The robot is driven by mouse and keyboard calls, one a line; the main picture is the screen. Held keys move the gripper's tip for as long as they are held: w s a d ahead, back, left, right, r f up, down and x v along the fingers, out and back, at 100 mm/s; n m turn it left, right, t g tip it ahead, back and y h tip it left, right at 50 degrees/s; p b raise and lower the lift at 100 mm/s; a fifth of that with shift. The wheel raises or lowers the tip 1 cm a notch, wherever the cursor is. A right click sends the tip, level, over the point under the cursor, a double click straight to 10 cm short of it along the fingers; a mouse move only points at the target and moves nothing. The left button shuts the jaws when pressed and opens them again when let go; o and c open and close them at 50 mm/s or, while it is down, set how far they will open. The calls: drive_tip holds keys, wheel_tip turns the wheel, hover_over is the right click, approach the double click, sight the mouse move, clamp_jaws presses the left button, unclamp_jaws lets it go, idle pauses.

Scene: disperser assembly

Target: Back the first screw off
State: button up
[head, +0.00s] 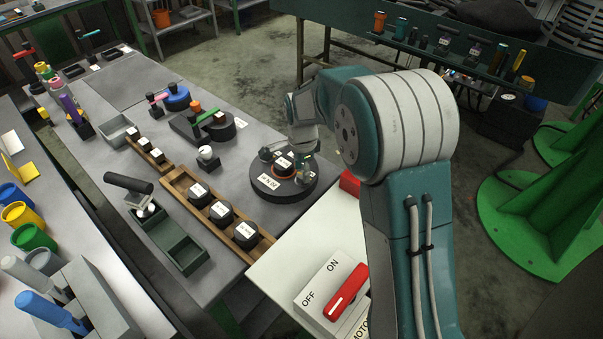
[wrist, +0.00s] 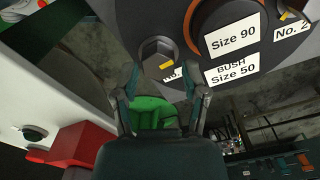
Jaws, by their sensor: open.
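The round black disperser part (head: 268,198) lies on the grey bench. It fills the top of the wrist view, with an orange-ringed centre labelled "Size 90" and a "BUSH Size 50" label (wrist: 231,72). A dark hex-headed screw (wrist: 158,52) with a yellow mark stands on it, by a partly hidden "No." label. Another screw (wrist: 291,10) is at the upper right by a "No. 2" label. My gripper (wrist: 164,88) is open and empty, its fingertips just below the first screw in the wrist view. In the head view my gripper (head: 304,173) is over the disc's right side.
A wooden rack with several labelled black parts (head: 221,211) lies left of the disc. A white panel with a red ON/OFF switch (head: 341,290) is in front. A green tray (head: 178,246) and a black-handled tool (head: 129,184) are at left. Floor shows beyond the bench.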

drive_tip(key=shift+d+f, duration=0.2)
drive_tip(key=shift+f, duration=0.65)
drive_tip(key=shift+a, duration=0.15)
drive_tip(key=shift+a, duration=0.1)
clamp_jaws()
